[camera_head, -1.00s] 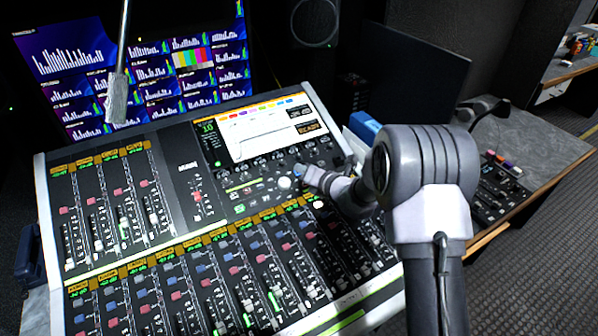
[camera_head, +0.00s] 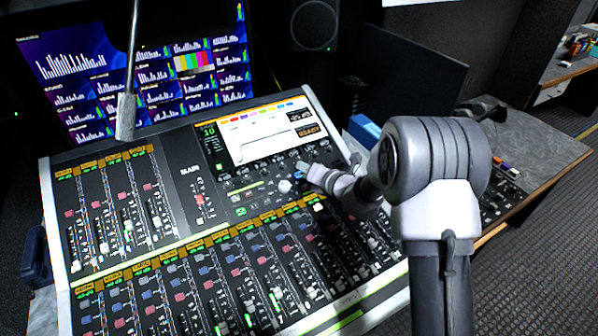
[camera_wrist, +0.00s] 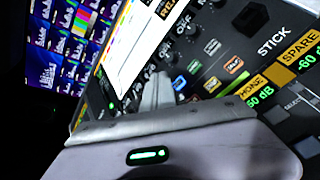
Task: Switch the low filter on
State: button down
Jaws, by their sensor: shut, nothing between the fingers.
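The mixing console (camera_head: 180,240) carries a lit screen (camera_head: 270,135) with a row of dark knobs below it. My gripper (camera_head: 304,167) is over the panel just below the screen. In the wrist view its fingers (camera_wrist: 155,77) are shut and empty, left of the blue button. I cannot tell whether they touch the panel.
A large black knob (camera_wrist: 251,17) stands near the STICK label. Several faders fill the console's lower part. A microphone (camera_head: 126,117) hangs at the left, before a monitor wall (camera_head: 70,65). A blue box (camera_head: 364,130) and a side desk (camera_head: 535,150) are at the right.

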jog(key=shift+s+d+r+p, duration=0.15)
jog(key=shift+r+p, duration=0.15)
jog(key=shift+r, duration=0.15)
jog(key=shift+s+d+r+p, duration=0.1)
jog(key=shift+s+r+p, duration=0.15)
jog(key=shift+r, duration=0.25)
jog(key=shift+s+d+r+p, duration=0.1)
jog(key=shift+r+p, duration=0.2)
jog(key=shift+r, duration=0.15)
